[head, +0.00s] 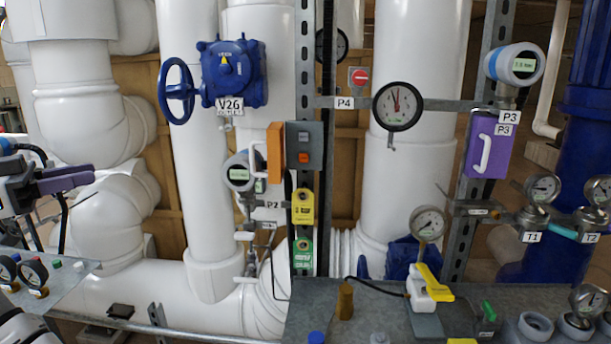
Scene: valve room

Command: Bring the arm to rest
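A white rounded part at the bottom left corner looks like part of my arm.
A grey bench (385,318) with a yellow-handled valve (430,285) spans the lower right. Blue valve V26 (234,72), an orange plate (275,152) and purple box P3 (488,146) stand further right.

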